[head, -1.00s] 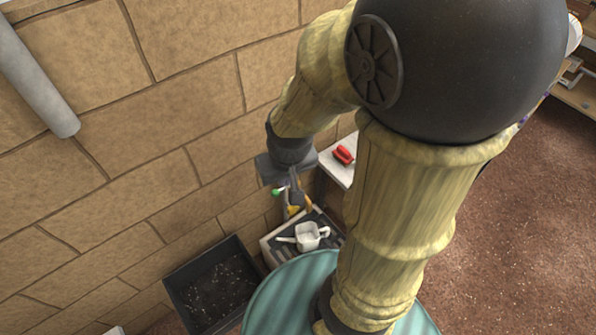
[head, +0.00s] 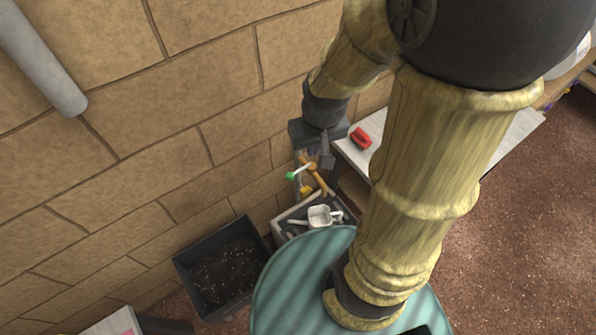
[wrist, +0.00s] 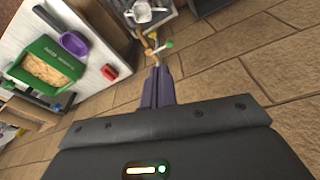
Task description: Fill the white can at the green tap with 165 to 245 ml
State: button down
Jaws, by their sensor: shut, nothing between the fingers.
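The white can (head: 320,216) stands upright on a dark slatted stand below the tap, with a handle and long spout. I cannot see its water level. The brass tap (head: 317,178) has a white lever with a green end (head: 290,176). Its outlet points down towards the can; I cannot make out any stream. My gripper (head: 327,161) is shut and empty, above and to the right of the green end, apart from it. The wrist view shows the shut fingers (wrist: 158,87), with the tap's green end (wrist: 169,44) beyond them and the can (wrist: 145,12) at the top.
A dark bin (head: 222,272) stands left of the stand against the brick wall. A pale counter (head: 372,128) with a red object (head: 361,138) lies to the right. The wrist view shows a green box (wrist: 45,65) and a purple scoop (wrist: 75,43) on it.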

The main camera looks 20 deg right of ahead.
aim_at(293, 174)
jog(key=w+d+f+n+y+b, duration=0.1)
jog(key=w+d+f+y+b, duration=0.2)
jog(key=f, duration=0.5)
jog(key=w+d+f+n+y+b, duration=0.1)
jog(key=w+d+f+y+b, duration=0.2)
jog(key=w+f+b, duration=0.4)
notch_tip(293, 174, down, 2)
jog(key=d+b, duration=0.1)
jog(key=b, duration=0.2)
jog(key=shift+w+d+f+y, duration=0.25)
jog(key=shift+w+d+y, duration=0.05)
jog(key=shift+d, duration=0.1)
jog(key=b+x, duration=0.1)
jog(key=x, duration=0.6)
jog(key=b+x, duration=0.1)
jog(key=x, duration=0.6)
jog(key=shift+s+f+b, duration=0.1)
jog(key=shift+s+b, duration=0.1)
jog(key=shift+b, duration=0.1)
jog(key=shift+w, duration=0.1)
